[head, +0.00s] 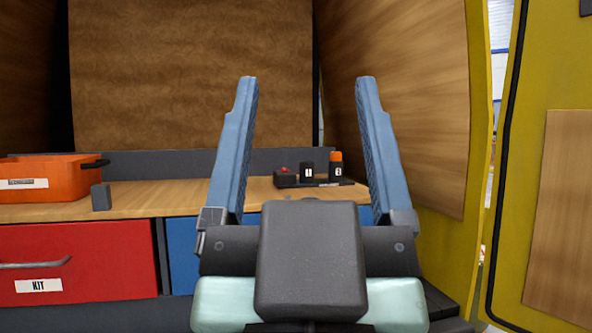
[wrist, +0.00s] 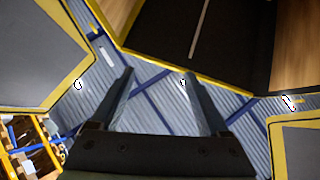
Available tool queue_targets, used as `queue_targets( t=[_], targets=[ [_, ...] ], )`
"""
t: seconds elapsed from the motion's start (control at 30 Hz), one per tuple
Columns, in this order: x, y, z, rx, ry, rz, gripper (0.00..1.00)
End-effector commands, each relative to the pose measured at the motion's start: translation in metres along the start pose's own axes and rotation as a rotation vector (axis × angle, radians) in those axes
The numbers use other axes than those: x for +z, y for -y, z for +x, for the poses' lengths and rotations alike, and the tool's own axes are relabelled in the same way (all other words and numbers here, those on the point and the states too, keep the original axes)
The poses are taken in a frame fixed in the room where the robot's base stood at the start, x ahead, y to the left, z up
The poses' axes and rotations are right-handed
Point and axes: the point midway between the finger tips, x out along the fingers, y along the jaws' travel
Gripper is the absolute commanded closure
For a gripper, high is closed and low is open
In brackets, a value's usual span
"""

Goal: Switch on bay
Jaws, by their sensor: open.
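A small dark switch box (head: 318,184) sits on the wooden bench top at the back, seen between my fingers in the head view. It carries a small red part (head: 285,169) at its left, a black block with a white label (head: 307,172), and a black block with an orange top and white label (head: 337,168) at its right. The label marks are too small to read surely. My gripper (head: 306,82) is open and empty, pointing up in front of the bench, apart from the box. The wrist view also shows my gripper (wrist: 158,74) open; the box is not seen there.
An orange bin (head: 50,187) and a small grey block (head: 100,197) stand on the bench (head: 150,195) at left. Below are a red drawer marked KIT (head: 85,260) and a blue drawer (head: 182,255). A yellow-edged door panel (head: 545,180) stands at right.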

Motion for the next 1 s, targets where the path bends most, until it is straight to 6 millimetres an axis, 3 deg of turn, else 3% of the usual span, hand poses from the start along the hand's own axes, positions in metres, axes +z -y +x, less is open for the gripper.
queue_targets(
  t=[0.03,0.17,0.4,1.0],
  targets=[
    [-0.001,0.000,0.001,0.000,0.000,0.000,0.32],
    [-0.009,0.000,0.009,0.000,0.000,0.000,0.56],
    [-0.048,0.000,0.051,0.000,0.000,0.000,0.99],
    [-0.190,0.000,0.200,-0.002,0.000,0.001,1.00]
  ],
)
